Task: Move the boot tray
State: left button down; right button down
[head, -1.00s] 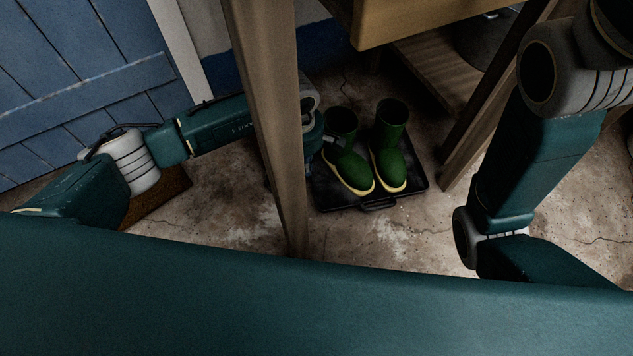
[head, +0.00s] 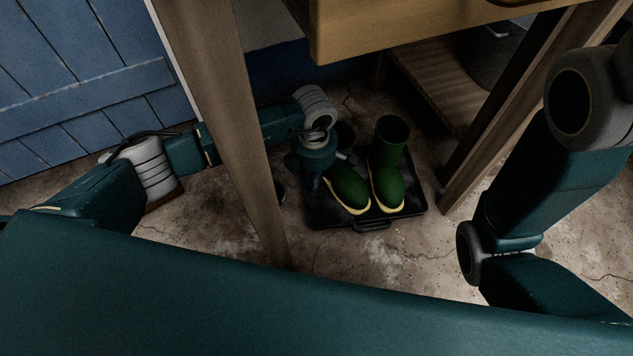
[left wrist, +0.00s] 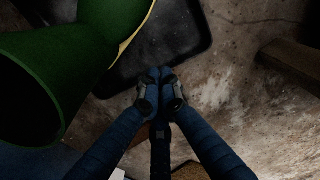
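The black boot tray (head: 325,215) lies on the stone floor under the wooden table, its handle (head: 372,225) on the near side. Green boots (head: 388,170) with yellow-edged soles stand on it. My left gripper (head: 335,160) is at the tray's left part, beside the left boot, partly hidden by my own wrist. In the left wrist view, its blue fingers (left wrist: 160,73) meet at the tips beside the tray's edge (left wrist: 198,48); nothing shows between them. I cannot tell whether they touch the tray. A boot (left wrist: 60,70) fills the left there. My right gripper is out of view.
A table leg (head: 230,130) stands in front of my left forearm. Another leg (head: 500,120) is right of the tray, and the tabletop (head: 400,25) hangs above. A low wooden shelf (head: 440,80) is behind. A blue door (head: 90,80) is at left. Floor in front is open.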

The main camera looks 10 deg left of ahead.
aim_at(300, 205)
pick_arm(q)
notch_tip(300, 205, down, 8)
jog(key=b, duration=0.5)
jog(key=shift+f, duration=0.1)
jog(key=a+p, duration=0.1)
jog(key=s+a+p, duration=0.1)
jog(key=a+p, duration=0.1)
jog(key=shift+s+a+r+p, duration=0.25)
jog(key=shift+a+r+p, duration=0.05)
jog(key=shift+a+p, duration=0.1)
jog(key=shift+f, duration=0.25)
jog(key=shift+a, duration=0.1)
